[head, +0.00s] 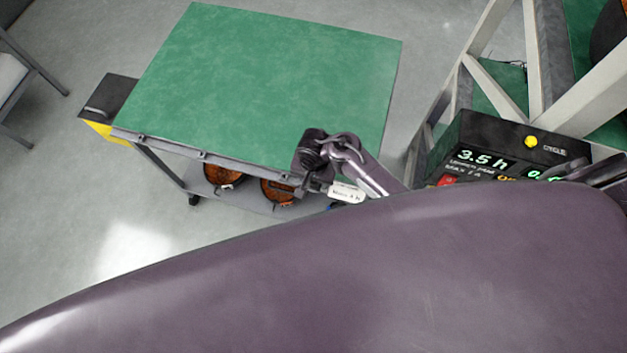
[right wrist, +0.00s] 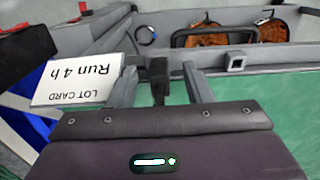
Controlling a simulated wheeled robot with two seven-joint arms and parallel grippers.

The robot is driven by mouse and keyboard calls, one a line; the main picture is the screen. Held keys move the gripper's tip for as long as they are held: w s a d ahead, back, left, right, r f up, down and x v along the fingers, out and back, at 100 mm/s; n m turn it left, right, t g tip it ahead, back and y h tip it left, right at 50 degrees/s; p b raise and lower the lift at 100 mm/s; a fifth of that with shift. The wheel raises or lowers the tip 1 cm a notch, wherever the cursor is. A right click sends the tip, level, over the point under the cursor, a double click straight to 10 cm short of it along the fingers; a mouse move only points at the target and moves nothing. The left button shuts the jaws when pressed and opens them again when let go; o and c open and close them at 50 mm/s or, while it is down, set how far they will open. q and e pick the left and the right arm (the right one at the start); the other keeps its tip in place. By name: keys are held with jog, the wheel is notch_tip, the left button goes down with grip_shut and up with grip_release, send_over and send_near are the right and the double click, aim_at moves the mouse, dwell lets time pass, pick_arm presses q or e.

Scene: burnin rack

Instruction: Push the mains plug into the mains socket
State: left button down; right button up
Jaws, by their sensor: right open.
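My right gripper (head: 312,187) is at the near edge of the green-topped trolley, by a small white label (head: 347,192). In the right wrist view the fingers of my right gripper (right wrist: 160,88) are apart, with a small black block (right wrist: 158,70) on a short stem showing between them. I cannot tell whether the fingers touch it or whether it is part of the plug. I cannot make out the mains plug or the mains socket for certain in either view. My left gripper is not in view.
The trolley (head: 270,80) has a clear green top and orange-brown round things (head: 222,175) on its lower shelf. A black timer box (head: 500,150) stands at a pale frame (head: 532,60) on the right. A white lot card (right wrist: 82,82) is left of the fingers.

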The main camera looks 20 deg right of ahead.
jog(key=shift+p, duration=0.3)
jog(key=shift+c, duration=0.4)
grip_shut()
jog(key=shift+r+p, duration=0.6)
jog(key=shift+r, duration=2.4)
